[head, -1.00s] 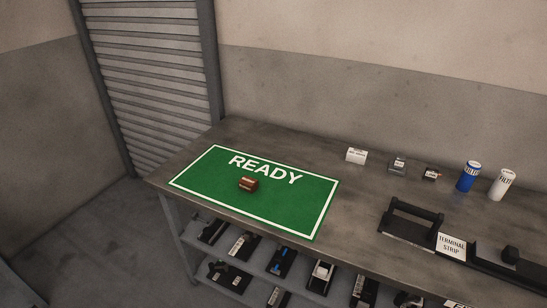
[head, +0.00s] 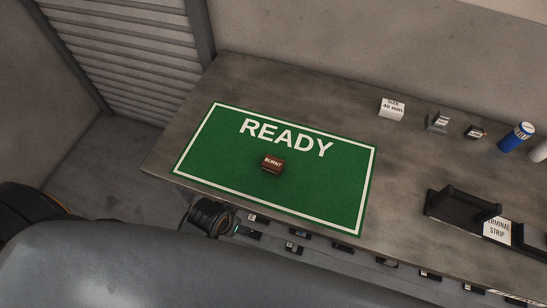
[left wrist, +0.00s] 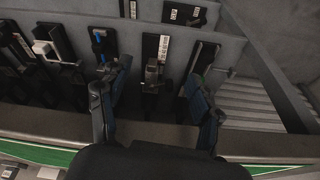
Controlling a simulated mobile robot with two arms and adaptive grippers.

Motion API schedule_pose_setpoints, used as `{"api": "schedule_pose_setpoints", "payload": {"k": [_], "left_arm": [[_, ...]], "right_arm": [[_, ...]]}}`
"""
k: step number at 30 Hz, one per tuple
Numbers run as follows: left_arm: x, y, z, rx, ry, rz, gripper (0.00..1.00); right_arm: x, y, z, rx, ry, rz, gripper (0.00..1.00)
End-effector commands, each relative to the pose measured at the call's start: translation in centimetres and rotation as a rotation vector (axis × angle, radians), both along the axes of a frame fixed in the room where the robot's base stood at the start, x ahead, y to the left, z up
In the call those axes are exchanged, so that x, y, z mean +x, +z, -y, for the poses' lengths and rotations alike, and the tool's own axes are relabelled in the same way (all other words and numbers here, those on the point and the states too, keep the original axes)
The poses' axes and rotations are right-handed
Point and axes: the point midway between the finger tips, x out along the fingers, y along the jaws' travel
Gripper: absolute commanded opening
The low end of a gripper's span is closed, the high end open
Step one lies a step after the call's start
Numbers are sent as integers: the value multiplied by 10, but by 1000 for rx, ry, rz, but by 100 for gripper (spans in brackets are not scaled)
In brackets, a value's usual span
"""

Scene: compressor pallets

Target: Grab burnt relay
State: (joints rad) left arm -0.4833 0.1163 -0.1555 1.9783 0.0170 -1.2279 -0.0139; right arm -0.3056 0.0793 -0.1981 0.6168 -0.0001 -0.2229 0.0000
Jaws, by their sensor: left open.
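The burnt relay (head: 272,163) is a small dark red-brown block with a "BURNT" label. It lies on the green READY mat (head: 235,183) on the workbench, below the lettering, with clear mat around it. In the left wrist view my left gripper (left wrist: 151,92) is open, its two blue-black fingers spread with nothing held between them. It is at the bench's front edge, facing the shelves below, and the relay does not show there. In the head view a dark part of my arm shows by the front edge, but the fingers cannot be made out. My right gripper is not in view.
Along the back of the bench stand a white "40 mm" box (head: 392,108), a small grey part (head: 438,121), a small dark part (head: 475,132) and a blue can (head: 516,137). Shelves below hold several parts.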

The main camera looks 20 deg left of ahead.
Motion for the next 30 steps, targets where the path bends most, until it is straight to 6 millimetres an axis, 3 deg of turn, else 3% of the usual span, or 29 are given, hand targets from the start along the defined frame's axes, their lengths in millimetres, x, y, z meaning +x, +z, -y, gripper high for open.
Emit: {"api": "schedule_pose_setpoints", "payload": {"k": [1, 3, 11, 14, 23, 30], "left_arm": [[2, 23, 0, -1, -1, 11, 64], [2, 44, 0, -2, -2, 18, 64], [1, 117, 3, -9, -20, 45, 64], [12, 152, 20, -32, -108, 68, 64], [55, 163, 72, -68, -448, 81, 64], [94, 179, 106, -25, -836, 66, 64]], "right_arm": [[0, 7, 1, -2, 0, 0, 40], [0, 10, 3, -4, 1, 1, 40], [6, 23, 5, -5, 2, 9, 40], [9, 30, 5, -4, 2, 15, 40], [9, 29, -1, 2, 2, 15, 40], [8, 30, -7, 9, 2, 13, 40]]}}
